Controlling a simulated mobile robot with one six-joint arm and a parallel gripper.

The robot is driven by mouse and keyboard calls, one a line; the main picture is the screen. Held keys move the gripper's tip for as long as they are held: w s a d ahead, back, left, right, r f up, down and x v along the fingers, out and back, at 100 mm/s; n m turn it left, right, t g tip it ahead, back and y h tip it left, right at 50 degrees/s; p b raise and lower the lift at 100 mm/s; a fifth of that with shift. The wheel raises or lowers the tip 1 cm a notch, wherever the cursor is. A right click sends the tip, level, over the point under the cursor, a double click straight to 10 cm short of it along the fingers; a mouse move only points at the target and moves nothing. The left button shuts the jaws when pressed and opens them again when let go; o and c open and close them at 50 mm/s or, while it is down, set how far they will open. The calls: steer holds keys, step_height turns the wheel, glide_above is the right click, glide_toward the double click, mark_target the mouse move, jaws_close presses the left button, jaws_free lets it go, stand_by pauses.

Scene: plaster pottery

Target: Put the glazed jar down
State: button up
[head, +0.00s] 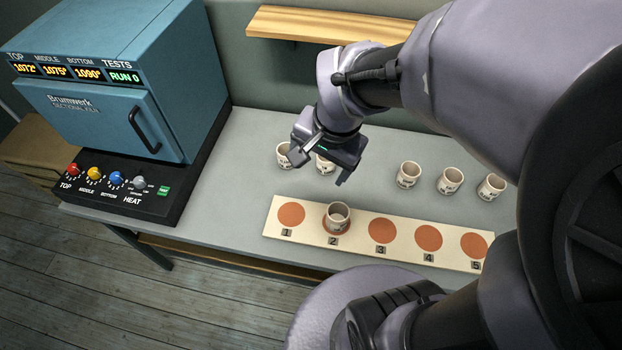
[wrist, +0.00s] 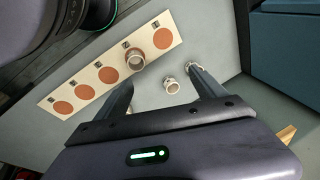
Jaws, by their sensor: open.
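A small pale jar (head: 338,217) with dark lettering stands upright on the round brown spot 2 of the cream board (head: 268,237). It also shows in the wrist view (wrist: 136,61). The jars look much alike, so I cannot tell from looks which one is glazed. My gripper (head: 322,168) is open and empty, above the back row of jars, behind the board. In the wrist view my gripper's fingers (wrist: 160,77) are spread apart.
Spots 1 (head: 291,214), 3 (head: 383,230), 4 (head: 428,238) and 5 (head: 474,245) are bare. Back-row jars stand at left (head: 283,155) and right (head: 450,181). A blue kiln (head: 130,80) fills the bench's left end. A wooden shelf (head: 310,25) hangs above.

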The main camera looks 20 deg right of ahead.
steer(key=s+a+r+n+t+y, duration=0.1)
steer(key=s+a+r+n+t, duration=0.1)
steer(key=s+a+r+n, duration=0.3)
steer(key=s+a+r, duration=0.2)
steer(key=s+r, duration=0.2)
steer(key=shift+n+t+y, duration=0.3)
steer(key=shift+n+t, duration=0.1)
step_height(320, 180, down, 14)
steer(key=b, duration=1.4)
steer(key=shift+f, duration=0.1)
